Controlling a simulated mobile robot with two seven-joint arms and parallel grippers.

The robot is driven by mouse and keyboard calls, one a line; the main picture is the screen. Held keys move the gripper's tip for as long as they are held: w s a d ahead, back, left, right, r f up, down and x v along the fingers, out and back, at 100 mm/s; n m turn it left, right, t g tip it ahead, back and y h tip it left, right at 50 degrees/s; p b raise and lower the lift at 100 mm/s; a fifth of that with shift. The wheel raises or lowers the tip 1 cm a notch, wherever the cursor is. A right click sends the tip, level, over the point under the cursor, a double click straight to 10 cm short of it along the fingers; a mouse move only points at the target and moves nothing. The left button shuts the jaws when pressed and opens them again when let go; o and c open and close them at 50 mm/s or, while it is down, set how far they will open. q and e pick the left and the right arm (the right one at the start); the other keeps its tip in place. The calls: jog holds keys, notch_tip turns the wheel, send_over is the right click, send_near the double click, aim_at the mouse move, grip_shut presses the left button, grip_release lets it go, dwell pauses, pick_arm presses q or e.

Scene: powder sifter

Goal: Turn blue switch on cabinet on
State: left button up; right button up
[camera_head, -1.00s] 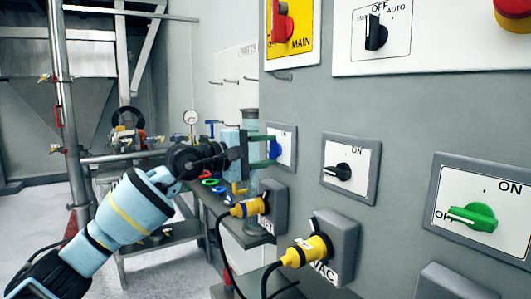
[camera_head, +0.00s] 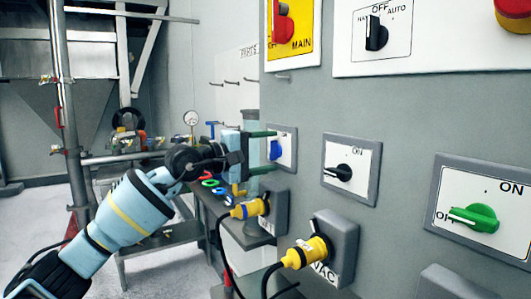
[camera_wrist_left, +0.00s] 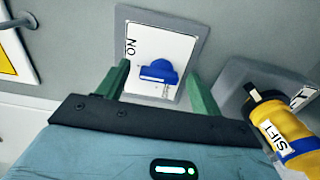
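The blue switch (camera_head: 276,150) sits on a white plate with a grey frame on the cabinet side (camera_head: 420,120). It also shows in the left wrist view (camera_wrist_left: 159,72), with an ON label to the left of it there. My left gripper (camera_head: 275,151) is open at the switch, its two green fingers one above the other in the head view. In the left wrist view the fingers (camera_wrist_left: 159,86) stand apart on either side of the switch, with gaps to it. Nothing is held. My right gripper is not in view.
A black switch (camera_head: 340,172) and a green switch (camera_head: 475,217) are to the right on the cabinet. Yellow plugs (camera_head: 250,208) (camera_head: 305,252) with black cables stick out below. A low bench (camera_head: 165,238) with fittings stands behind my left arm.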

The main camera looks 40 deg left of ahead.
pick_arm(q)
jog(key=shift+s+a+f, duration=0.15)
jog(key=shift+s+a, duration=0.15)
jog(key=shift+s, duration=0.2)
jog(key=b+v, duration=0.2)
jog(key=v, duration=0.4)
jog(key=shift+s+b, duration=0.3)
jog(key=shift+s, duration=0.05)
